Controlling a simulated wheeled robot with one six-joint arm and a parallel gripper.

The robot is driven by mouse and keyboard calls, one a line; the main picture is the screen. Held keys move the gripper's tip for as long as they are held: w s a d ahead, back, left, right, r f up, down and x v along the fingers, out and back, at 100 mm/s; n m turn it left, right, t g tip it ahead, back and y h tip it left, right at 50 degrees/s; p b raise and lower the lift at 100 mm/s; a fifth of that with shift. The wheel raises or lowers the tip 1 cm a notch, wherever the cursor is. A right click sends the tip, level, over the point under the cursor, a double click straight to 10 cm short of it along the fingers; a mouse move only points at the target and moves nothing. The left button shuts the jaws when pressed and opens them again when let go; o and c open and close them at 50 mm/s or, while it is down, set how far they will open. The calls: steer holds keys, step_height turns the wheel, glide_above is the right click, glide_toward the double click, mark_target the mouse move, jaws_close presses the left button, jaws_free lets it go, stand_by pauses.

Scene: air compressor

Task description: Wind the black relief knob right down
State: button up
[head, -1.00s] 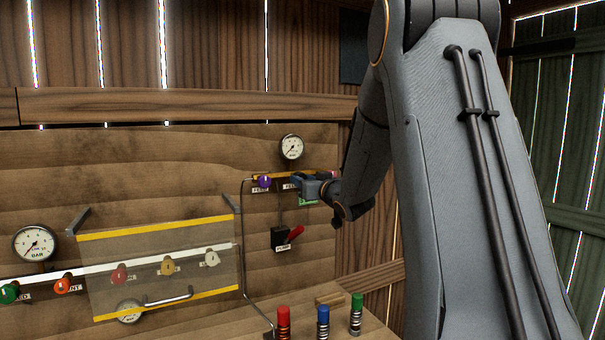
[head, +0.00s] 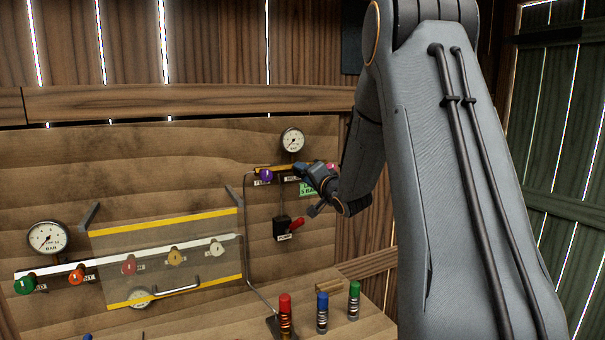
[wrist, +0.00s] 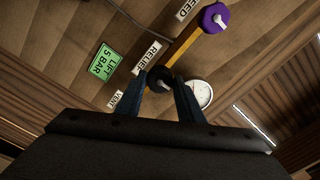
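The black relief knob (wrist: 158,76) shows between my fingertips in the wrist view, beside the RELIEF label (wrist: 146,58). My gripper (wrist: 164,86) has its two fingers on either side of this knob, with a gap about as wide as the knob, and looks shut on it. The knob's pale mark shows near the right finger. In the head view my gripper (head: 302,172) is at the upper panel and tilted, and it hides the knob.
A purple knob (wrist: 214,18) sits along the same yellow bar. A gauge (head: 292,140) is above, and a red-handled black switch (head: 290,228) below. A green LIFT 5 BAR label (wrist: 104,62) is close by. Three coloured-capped cylinders (head: 322,318) stand on the bench.

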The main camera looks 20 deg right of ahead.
steer(key=shift+o, duration=0.9)
steer(key=s, duration=0.6)
steer(key=shift+s, duration=0.15)
